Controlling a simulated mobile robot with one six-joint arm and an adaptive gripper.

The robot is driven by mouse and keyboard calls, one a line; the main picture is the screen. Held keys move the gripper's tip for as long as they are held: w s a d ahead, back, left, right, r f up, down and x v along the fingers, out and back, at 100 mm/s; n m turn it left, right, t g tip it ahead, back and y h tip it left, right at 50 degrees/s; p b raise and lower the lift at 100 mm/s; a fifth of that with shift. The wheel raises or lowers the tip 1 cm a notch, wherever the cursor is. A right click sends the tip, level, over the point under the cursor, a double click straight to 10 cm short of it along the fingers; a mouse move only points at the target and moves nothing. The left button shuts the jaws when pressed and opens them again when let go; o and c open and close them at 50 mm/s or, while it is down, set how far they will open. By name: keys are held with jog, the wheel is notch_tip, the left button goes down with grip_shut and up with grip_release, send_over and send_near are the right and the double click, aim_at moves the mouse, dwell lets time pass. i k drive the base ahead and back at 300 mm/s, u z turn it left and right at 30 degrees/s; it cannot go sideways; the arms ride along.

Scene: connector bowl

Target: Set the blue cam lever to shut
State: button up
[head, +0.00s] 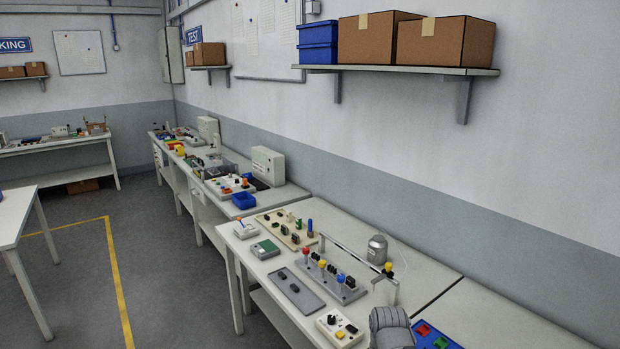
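A grey fixture block (350,295) stands on the near workbench, with a row of small coloured levers and black connectors on it. The blue lever (341,280) is at the near right end of the row, beside a black part. It looks roughly upright, but it is too small to tell whether it is open or shut. Yellow and red levers (322,265) stand farther along the same row.
A pale rail (358,258) runs behind the fixture, near a metal canister (377,249). A dark grey tray (296,289) lies in front. A white switch box (339,329) and a blue panel (432,337) are nearer. A beige connector board (286,230) stands beyond. A grey ribbed shape (391,327) covers part of the bench.

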aim_at(340, 278)
jog(key=u, duration=0.05)
jog(key=i, duration=0.9)
jog(key=u, duration=0.05)
